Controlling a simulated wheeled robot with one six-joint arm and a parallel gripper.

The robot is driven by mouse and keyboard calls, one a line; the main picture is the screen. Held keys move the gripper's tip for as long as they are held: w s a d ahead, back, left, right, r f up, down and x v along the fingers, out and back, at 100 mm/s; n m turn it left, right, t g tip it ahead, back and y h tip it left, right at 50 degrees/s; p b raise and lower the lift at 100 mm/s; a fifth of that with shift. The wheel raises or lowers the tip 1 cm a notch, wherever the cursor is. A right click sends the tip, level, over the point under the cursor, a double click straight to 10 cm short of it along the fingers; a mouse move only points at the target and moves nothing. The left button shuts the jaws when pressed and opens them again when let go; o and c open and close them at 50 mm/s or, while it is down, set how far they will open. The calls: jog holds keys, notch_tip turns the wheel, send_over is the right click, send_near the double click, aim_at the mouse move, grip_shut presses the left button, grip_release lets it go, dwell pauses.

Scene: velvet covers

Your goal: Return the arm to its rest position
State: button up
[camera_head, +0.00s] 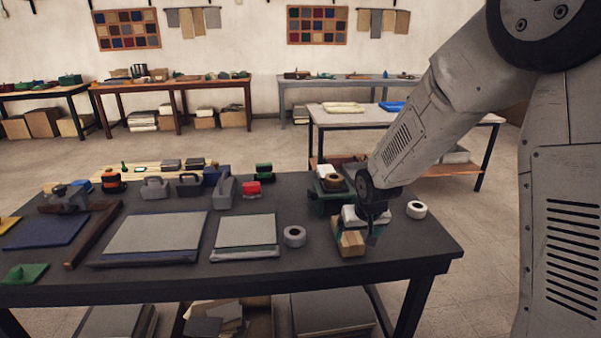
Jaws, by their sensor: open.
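My arm (425,115) comes in from the right and reaches down over the right end of the dark table. My gripper (366,236) points down there, just above or beside a tan block (350,242) near the front edge. The fingers are small and partly hidden, and whether they touch the block cannot be told. A white piece (349,214) shows just left of the gripper.
A light table (400,117) stands behind my arm.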

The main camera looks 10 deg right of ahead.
jog(key=s+r+g, duration=0.1)
jog(key=s+r, duration=0.5)
jog(key=s, duration=0.5)
jog(key=s+d+r+g, duration=0.1)
jog(key=s+r, duration=0.5)
jog(key=s, duration=0.6)
jog(key=s+r, duration=0.7)
jog(key=s, duration=0.4)
jog(key=shift+s+d+g, duration=0.3)
jog(key=shift+d+g, duration=0.1)
